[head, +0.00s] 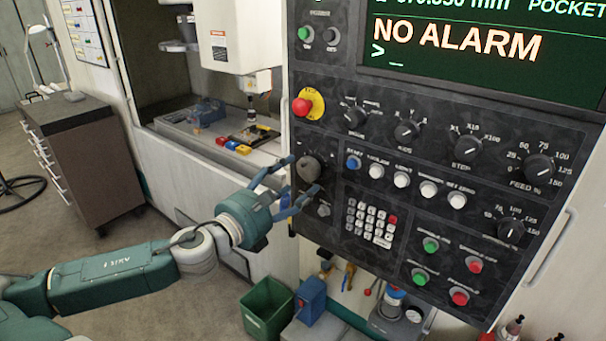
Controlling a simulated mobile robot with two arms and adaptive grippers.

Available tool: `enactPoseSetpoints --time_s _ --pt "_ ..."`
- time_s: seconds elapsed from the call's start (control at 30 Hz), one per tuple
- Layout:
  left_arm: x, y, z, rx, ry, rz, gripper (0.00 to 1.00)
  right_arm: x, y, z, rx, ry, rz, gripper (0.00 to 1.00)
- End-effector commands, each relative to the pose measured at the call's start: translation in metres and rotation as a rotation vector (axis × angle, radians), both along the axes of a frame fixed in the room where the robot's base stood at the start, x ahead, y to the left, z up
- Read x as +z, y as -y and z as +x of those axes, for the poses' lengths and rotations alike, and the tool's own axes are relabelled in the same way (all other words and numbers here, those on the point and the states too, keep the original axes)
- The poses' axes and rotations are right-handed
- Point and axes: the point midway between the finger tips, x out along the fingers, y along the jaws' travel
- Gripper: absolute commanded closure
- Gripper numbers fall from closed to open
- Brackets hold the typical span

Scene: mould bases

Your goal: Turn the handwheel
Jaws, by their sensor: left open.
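The handwheel (309,168) is a dark round knob at the left edge of the black control panel, below the red emergency stop button. My left gripper (304,175) is open, with blue fingers. One finger reaches toward the wheel's upper left and the other passes below it. The wheel shows between the two fingertips; I cannot tell whether they touch it. My left arm comes in from the lower left. My right gripper is not in the picture.
The control panel (440,235) carries several knobs, buttons and a keypad (371,222) close to the wheel. The red emergency stop (302,107) sits just above. A green bin (268,308) and a blue container (311,300) stand below. A drawer cabinet (90,160) is at left.

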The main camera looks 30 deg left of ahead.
Motion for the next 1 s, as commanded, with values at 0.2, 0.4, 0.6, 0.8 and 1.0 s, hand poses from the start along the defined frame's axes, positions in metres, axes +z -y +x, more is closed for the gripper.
enactPoseSetpoints --time_s 0.2,0.4,0.6,0.8,1.0 --pt "0.004 -0.001 0.020 0.003 0.003 0.001 0.35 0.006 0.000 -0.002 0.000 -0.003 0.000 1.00" --pt "0.003 -0.001 0.034 0.004 0.002 -0.001 0.35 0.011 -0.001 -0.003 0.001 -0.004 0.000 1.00" --pt "0.001 0.001 0.041 0.001 0.000 0.001 0.35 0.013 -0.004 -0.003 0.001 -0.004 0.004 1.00" --pt "0.000 0.001 0.041 -0.001 -0.001 0.002 0.35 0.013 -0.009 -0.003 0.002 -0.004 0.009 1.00" --pt "0.000 0.001 0.041 0.000 -0.001 0.002 0.55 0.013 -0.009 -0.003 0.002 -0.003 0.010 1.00"
